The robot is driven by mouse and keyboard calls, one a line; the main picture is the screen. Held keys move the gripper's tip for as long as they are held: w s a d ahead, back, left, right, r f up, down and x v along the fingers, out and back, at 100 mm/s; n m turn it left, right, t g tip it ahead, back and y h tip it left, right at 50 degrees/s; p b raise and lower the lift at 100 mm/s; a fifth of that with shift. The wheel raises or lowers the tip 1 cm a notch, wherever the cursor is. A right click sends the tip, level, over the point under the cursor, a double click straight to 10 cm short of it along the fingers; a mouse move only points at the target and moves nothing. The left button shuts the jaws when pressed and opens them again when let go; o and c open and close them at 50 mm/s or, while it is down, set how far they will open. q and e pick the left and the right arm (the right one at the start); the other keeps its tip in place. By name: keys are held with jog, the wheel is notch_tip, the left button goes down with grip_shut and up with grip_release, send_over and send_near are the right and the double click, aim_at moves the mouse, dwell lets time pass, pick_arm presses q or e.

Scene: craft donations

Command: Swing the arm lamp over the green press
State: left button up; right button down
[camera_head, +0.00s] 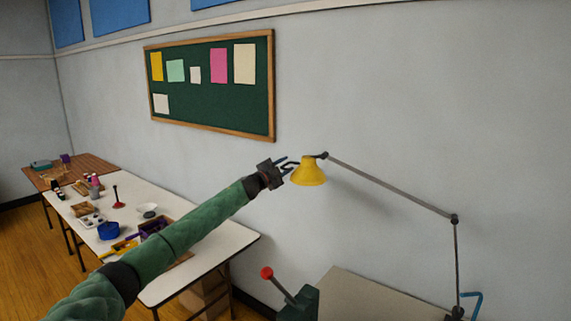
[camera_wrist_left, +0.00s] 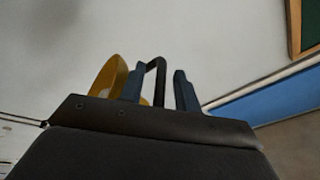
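The arm lamp has a yellow shade (camera_head: 308,174) at the end of a grey jointed arm (camera_head: 390,187), whose post stands at the right. The green press (camera_head: 302,304), with a red-knobbed lever (camera_head: 267,273), shows at the bottom, below and slightly left of the shade. My left gripper (camera_head: 285,167) is just left of the shade. In the left wrist view its blue fingers (camera_wrist_left: 160,92) are apart, with the lamp's dark bent handle (camera_wrist_left: 157,72) between them and a gap on the right side. The yellow shade (camera_wrist_left: 107,77) is beside the left finger. My right gripper is out of view.
A grey-beige tabletop (camera_head: 375,295) carries the press and lamp post. A white table (camera_head: 232,238) with a blue pot (camera_head: 109,230) and other craft items stands at left, partly behind my left arm. A green notice board (camera_head: 215,104) hangs on the wall behind.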

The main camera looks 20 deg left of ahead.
pick_arm(q)
jog(key=shift+w+d, duration=0.15)
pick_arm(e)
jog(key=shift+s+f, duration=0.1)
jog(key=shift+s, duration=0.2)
pick_arm(q)
jog(key=shift+r, duration=0.1)
grip_shut()
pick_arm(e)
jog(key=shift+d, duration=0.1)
